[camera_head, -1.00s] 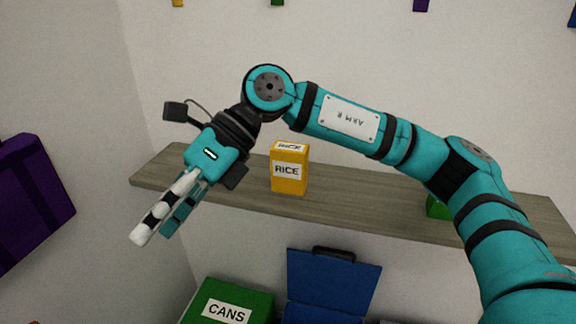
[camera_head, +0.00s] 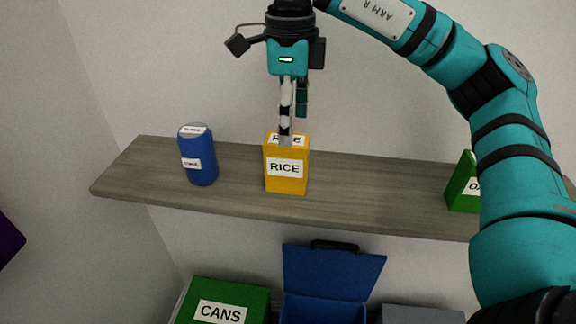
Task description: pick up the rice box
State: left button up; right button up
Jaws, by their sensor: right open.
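The yellow rice box (camera_head: 285,184) stands upright on the wooden shelf (camera_head: 235,197), with a white RICE label on its front and another on its top. My right gripper (camera_head: 290,138) is open and points down. Its fingers overlap the top of the box in the picture and hide part of the top label. I cannot tell whether they touch the box. My left gripper is not in view.
A blue can (camera_head: 202,170) stands on the shelf left of the rice box. A green box (camera_head: 463,188) stands at the right, partly behind my arm. Below are a green CANS bin (camera_head: 247,297) and an open blue case (camera_head: 330,272).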

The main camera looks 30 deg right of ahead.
aim_at(287, 160)
jog(key=shift+w+f, duration=0.25)
jog(key=shift+f, duration=0.85)
notch_tip(287, 160, down, 2)
jog(key=shift+w+f, duration=0.1)
jog(key=shift+f+p, duration=0.15)
jog(key=shift+p, duration=0.35)
jog(key=f, duration=0.1)
jog(key=f+p, duration=0.1)
jog(key=f, duration=0.1)
jog(key=f+p, duration=0.1)
jog(key=shift+w+f, duration=0.25)
jog(key=shift+f, duration=0.15)
jog(key=c, duration=1.1)
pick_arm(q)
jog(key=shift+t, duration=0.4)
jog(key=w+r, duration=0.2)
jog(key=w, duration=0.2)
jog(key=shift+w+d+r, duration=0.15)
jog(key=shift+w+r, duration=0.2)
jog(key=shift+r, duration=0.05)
pick_arm(e)
jog(key=shift+c, duration=0.2)
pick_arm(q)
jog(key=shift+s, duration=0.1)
